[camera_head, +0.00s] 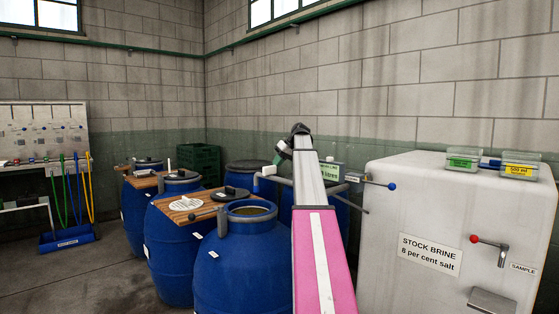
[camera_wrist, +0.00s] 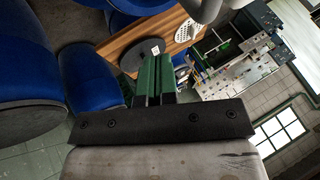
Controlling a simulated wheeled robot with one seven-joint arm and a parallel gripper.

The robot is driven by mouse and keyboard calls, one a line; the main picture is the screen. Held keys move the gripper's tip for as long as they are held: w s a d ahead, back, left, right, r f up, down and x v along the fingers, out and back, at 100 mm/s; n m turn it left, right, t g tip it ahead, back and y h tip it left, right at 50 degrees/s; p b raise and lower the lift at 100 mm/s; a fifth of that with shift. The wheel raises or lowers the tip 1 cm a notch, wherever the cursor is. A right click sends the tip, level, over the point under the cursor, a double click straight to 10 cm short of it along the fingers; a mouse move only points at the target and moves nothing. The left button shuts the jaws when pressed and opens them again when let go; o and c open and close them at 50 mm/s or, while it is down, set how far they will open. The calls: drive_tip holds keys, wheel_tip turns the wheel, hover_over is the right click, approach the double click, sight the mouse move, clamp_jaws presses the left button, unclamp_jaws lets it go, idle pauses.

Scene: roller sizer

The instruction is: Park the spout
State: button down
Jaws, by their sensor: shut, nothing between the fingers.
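The spout, a grey pipe with a down-turned end (camera_head: 268,172), runs left from beside the white tank and passes behind my arm. Its left end is above and behind the open blue barrel (camera_head: 222,270). A lever with a blue ball (camera_head: 391,186) sticks out at its right. In the wrist view, a grey pipe (camera_wrist: 203,8), probably the spout, crosses the top edge. My gripper (camera_head: 279,158) is near the pipe, mostly hidden by my arm; I cannot tell whether it touches. Its green fingers (camera_wrist: 153,76) are shut and empty in the wrist view.
The white stock brine tank (camera_head: 405,215) stands at right, with a red-knobbed tap (camera_head: 475,240) and two labelled boxes on top. Several blue barrels and a wooden board (camera_head: 170,205) with a black lid (camera_head: 232,193) stand at left.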

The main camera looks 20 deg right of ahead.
drive_tip(key=a+f, duration=0.4)
drive_tip(key=a, duration=0.2)
drive_tip(key=shift+w+a+f, duration=0.2)
drive_tip(key=shift+w+a, duration=0.2)
drive_tip(key=shift+w, duration=0.05)
